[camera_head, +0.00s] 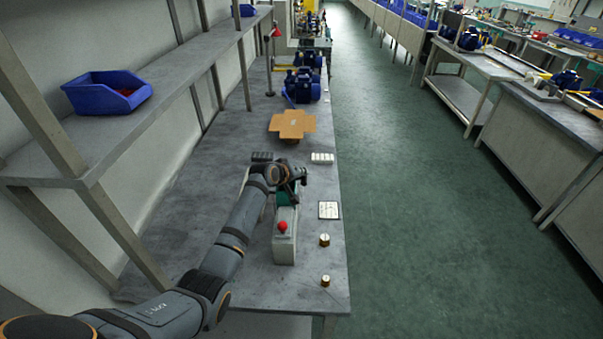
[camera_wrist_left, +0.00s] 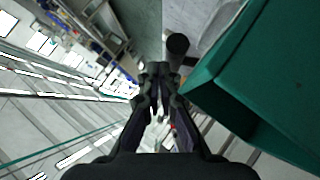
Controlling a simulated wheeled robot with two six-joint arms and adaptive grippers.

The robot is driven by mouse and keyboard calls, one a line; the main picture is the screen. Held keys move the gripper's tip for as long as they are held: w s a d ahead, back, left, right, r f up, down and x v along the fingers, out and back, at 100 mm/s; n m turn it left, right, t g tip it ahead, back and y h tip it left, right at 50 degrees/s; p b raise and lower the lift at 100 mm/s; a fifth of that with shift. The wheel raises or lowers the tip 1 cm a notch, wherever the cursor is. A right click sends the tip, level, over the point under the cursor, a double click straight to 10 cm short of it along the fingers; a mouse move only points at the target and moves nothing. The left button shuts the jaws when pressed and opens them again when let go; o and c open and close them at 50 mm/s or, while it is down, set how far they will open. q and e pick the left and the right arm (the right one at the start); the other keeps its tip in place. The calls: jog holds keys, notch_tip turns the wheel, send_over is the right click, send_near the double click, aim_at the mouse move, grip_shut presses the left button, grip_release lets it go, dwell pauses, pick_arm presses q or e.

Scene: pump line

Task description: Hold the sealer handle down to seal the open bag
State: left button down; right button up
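The sealer (camera_head: 284,248) is a narrow grey unit with a red knob (camera_head: 282,226) on its near end and a green part (camera_head: 284,197) farther back. In the left wrist view a large green body (camera_wrist_left: 255,85) fills the right side. A dark round bar end (camera_wrist_left: 178,43), which looks like the handle, shows just beyond my fingertips; I cannot tell whether they touch it. My left gripper (camera_head: 297,178) is over the far end of the sealer. Its fingers (camera_wrist_left: 161,74) look closed together with nothing between them. No bag can be made out clearly. My right gripper is not in view.
A white card or pouch (camera_head: 329,210) and brass fittings (camera_head: 324,240) lie right of the sealer. Behind are a white pack (camera_head: 322,158), an open cardboard box (camera_head: 292,124) and blue pumps (camera_head: 302,86). A shelf with a blue bin (camera_head: 107,98) stands left.

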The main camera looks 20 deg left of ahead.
pick_arm(q)
jog(key=shift+s+d+f, duration=0.1)
jog(key=shift+s+f, duration=0.1)
jog(key=shift+f, duration=0.35)
dwell(0.4)
jog(key=s+r, duration=0.2)
jog(key=r, duration=0.1)
jog(key=s+r+p, duration=0.1)
jog(key=s+r, duration=0.1)
jog(key=r, duration=0.2)
jog(key=s+r, duration=0.2)
jog(key=r, duration=0.2)
jog(key=shift+s+r+p, duration=0.15)
jog(key=shift+s+p, duration=0.05)
jog(key=shift+p, duration=0.15)
jog(key=shift+s+r, duration=0.35)
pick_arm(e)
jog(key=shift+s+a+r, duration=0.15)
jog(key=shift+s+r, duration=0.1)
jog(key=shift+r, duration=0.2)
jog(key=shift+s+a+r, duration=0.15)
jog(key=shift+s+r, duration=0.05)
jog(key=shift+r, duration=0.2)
pick_arm(q)
jog(key=shift+w, duration=0.1)
